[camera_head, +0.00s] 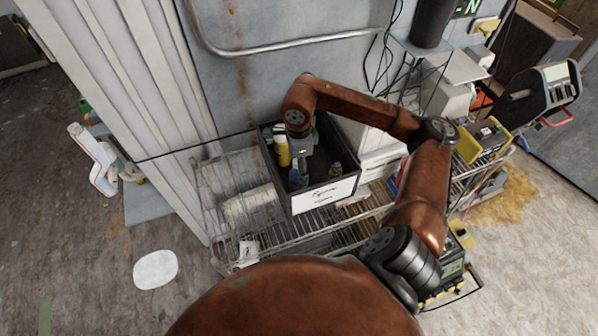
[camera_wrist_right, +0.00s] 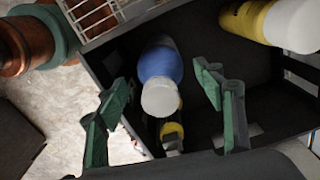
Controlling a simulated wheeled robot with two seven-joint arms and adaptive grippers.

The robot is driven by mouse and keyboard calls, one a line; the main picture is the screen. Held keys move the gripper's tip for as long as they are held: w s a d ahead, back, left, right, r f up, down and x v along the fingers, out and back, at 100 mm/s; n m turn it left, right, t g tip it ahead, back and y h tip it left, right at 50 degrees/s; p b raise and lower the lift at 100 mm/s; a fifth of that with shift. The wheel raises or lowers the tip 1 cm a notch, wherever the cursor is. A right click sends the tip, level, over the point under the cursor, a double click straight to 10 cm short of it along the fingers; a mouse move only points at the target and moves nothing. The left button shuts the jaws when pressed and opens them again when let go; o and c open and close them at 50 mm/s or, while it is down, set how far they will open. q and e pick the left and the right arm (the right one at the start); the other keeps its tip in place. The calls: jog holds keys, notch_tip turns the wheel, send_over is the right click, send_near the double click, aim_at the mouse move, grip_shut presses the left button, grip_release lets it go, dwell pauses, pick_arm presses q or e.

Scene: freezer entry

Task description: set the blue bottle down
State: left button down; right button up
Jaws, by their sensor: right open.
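The blue bottle (camera_wrist_right: 161,66) has a white cap and is inside the black bin (camera_wrist_right: 278,118) in the right wrist view. Its cap points toward the camera. My right gripper (camera_wrist_right: 160,82) is open, with one green finger on each side of the bottle and visible gaps between. In the head view the right arm reaches down into the bin (camera_head: 322,196), and a small blue patch of the bottle (camera_head: 294,176) shows beside the gripper. The bottle's base is hidden, so I cannot tell what it rests on. My left gripper is out of view.
A yellow bottle (camera_head: 282,152) stands in the bin's left part; it also shows in the wrist view (camera_wrist_right: 245,18). Other small bottles (camera_head: 335,170) are in the bin. The bin sits on a wire rack (camera_head: 325,225), with a wire basket (camera_head: 215,190) to its left.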

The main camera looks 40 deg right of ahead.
notch_tip(320, 180, up, 9)
jog(key=shift+r+b, duration=0.2)
jog(key=shift+b, duration=0.5)
